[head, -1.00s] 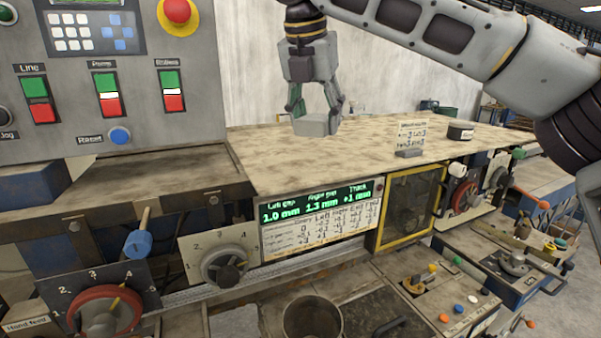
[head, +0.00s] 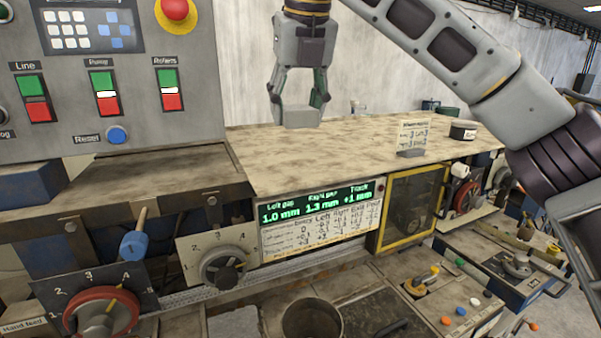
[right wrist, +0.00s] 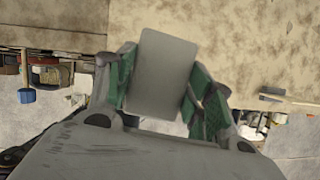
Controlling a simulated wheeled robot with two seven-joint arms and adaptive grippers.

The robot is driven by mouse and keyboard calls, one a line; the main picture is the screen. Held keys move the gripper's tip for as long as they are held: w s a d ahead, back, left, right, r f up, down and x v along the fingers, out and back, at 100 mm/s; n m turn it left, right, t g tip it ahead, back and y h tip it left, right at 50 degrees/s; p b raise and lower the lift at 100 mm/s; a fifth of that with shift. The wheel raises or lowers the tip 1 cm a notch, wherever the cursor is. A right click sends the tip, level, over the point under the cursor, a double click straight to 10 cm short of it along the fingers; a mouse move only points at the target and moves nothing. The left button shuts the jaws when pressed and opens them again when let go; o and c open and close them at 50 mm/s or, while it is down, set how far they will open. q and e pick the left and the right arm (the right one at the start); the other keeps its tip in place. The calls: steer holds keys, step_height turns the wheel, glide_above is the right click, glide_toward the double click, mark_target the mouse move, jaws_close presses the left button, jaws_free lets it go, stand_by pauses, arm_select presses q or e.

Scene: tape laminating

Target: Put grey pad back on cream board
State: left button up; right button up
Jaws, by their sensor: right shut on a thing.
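The grey pad (head: 300,117) is held between the fingers of my right gripper (head: 298,104), which points down at the back of the cream board. In the right wrist view the pad (right wrist: 162,72) is a plain grey rectangle between the green-lined fingers of the gripper (right wrist: 160,92). The cream board (head: 370,150) is the wide mottled surface on the machine; it also shows in the right wrist view (right wrist: 245,50). The pad appears above its far edge; the exact gap is hard to tell. My left gripper is not in view.
A control panel (head: 110,80) with a red button rises at the left. A lit display (head: 318,203) and knobs line the front. The board's middle is clear.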

steer(key=shift+s+a+r+n+y, duration=0.1)
steer(key=shift+r+n+y, duration=0.25)
steer(key=shift+n, duration=0.45)
glide_above(294, 170)
steer(key=s, duration=0.2)
steer(key=shift+w+d+f, duration=0.1)
steer(key=shift+w+f, duration=0.05)
steer(key=shift+f, duration=1.4)
steer(key=shift+w+d+f, duration=0.1)
steer(key=shift+f, duration=1.45)
steer(key=shift+f+p, duration=0.3)
steer(key=shift+f, duration=1.55)
steer(key=shift+f, duration=0.15)
steer(key=o, duration=1.1)
